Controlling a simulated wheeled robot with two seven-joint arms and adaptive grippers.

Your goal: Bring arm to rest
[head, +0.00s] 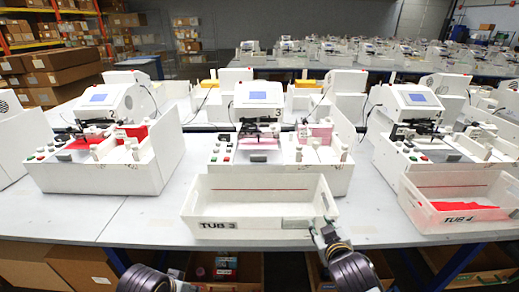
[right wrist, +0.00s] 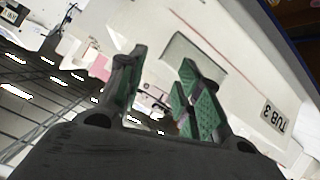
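My right gripper (head: 322,228) is at the front right corner of the white tub marked TUB 3 (head: 250,218). In the right wrist view the green-padded fingers of the right gripper (right wrist: 161,68) stand apart with nothing held between them. The tub's wall and label (right wrist: 275,117) show just beyond them; I cannot tell whether a finger touches the tub. The tub looks empty, with a grey patch on its front. A dark part of my left arm shows at the bottom left of the head view; its gripper is not visible.
Plotter station 3 (head: 258,95) stands behind the tub, with station 2 (head: 95,95) to the left and station 4 (head: 415,97) to the right. TUB 4 (head: 465,217) holds red material. The white table (head: 145,218) is bare left of TUB 3. Boxes sit below.

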